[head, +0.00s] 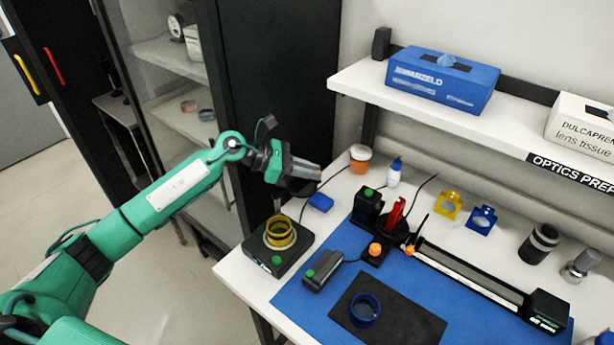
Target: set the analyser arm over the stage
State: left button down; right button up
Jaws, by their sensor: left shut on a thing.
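My left gripper (306,180) is above the back left corner of the bench, well away from the long black rail. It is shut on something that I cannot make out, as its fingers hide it. A long black rail (470,272) lies slantwise over the blue mat and ends in a black box with a lit display (545,311). It may be the analyser arm, but I cannot be sure. Near its left end are a red clip-like part (396,212) and a black block with an orange knob (375,250). I cannot tell which part is the stage. My right gripper is out of view.
A black box with a yellow ring (279,233) stands at the bench's left edge. A blue ring (365,309) lies on a black pad. Yellow (447,205) and blue (481,219) holders stand behind the rail. A shelf (430,108) with tissue boxes overhangs the back.

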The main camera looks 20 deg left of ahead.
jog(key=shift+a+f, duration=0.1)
pick_arm(q)
jog(key=c, duration=1.4)
grip_release()
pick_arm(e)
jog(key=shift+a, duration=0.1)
pick_arm(q)
notch_tip(320, 180, up, 14)
jog(key=b, duration=0.3)
notch_tip(320, 180, up, 6)
send_over(309, 181)
jog(key=shift+b, duration=0.45)
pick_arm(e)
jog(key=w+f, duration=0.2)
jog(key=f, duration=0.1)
